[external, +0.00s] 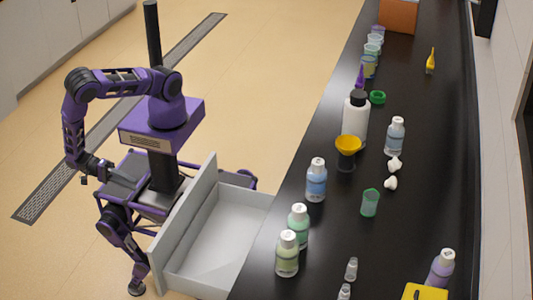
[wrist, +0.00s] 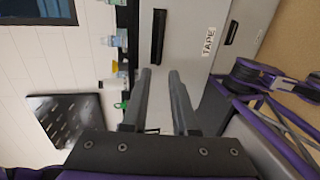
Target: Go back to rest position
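My gripper (external: 86,178) hangs at the end of my purple folded arm on the left of the external view, over my own base and well away from the counter. In the wrist view my gripper (wrist: 160,72) shows two dark parallel fingers with a clear gap between them. It is open and nothing is held between the fingers. The arm is bent, with the elbow raised and the forearm pointing down.
An open, empty-looking grey drawer (external: 187,246) juts out between my base and the black counter (external: 308,248). Bottles, cups and a yellow funnel (external: 347,146) stand on the counter. A drawer front labelled TAPE (wrist: 209,40) shows in the wrist view. Floor left of me is clear.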

